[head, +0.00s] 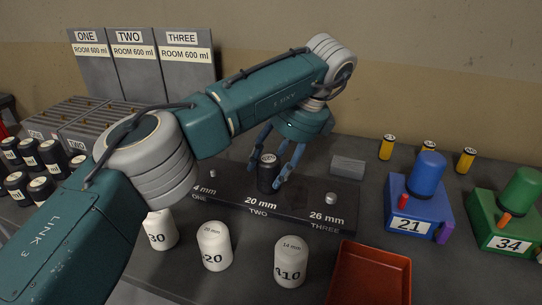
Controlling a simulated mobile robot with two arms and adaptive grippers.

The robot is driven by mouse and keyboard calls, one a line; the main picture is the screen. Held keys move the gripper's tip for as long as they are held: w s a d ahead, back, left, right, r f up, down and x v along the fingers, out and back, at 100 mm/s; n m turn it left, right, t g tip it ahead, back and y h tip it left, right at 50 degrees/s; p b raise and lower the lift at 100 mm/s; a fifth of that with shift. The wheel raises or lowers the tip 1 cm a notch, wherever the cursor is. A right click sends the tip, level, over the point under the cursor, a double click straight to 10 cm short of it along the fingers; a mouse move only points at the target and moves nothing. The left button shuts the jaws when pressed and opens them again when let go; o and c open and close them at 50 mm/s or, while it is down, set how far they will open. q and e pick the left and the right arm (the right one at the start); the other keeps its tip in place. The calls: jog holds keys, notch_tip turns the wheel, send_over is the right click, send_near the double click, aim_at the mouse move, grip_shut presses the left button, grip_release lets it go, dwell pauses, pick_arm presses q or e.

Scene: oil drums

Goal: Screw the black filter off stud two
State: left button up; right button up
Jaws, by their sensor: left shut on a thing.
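The black filter (268,175) stands upright over stud two on the dark stud block (228,201), above the label "20 mm TWO". My left gripper (276,170) comes down over it from above, its blue fingers shut on its sides. Stud two itself is hidden under the filter. Stud one (212,173), marked 4 mm in the part that shows, and stud three (330,198), marked 26 mm, stand bare on the block. My right gripper is not in view.
White canisters (214,246) stand in front of the block, with a red tray (370,275) at their right. Blue (418,205) and green (508,215) machines stand right. Several black filters (30,155) stand left. A grey block (348,167) lies behind stud three.

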pick_arm(q)
jog(key=shift+a+f, duration=0.2)
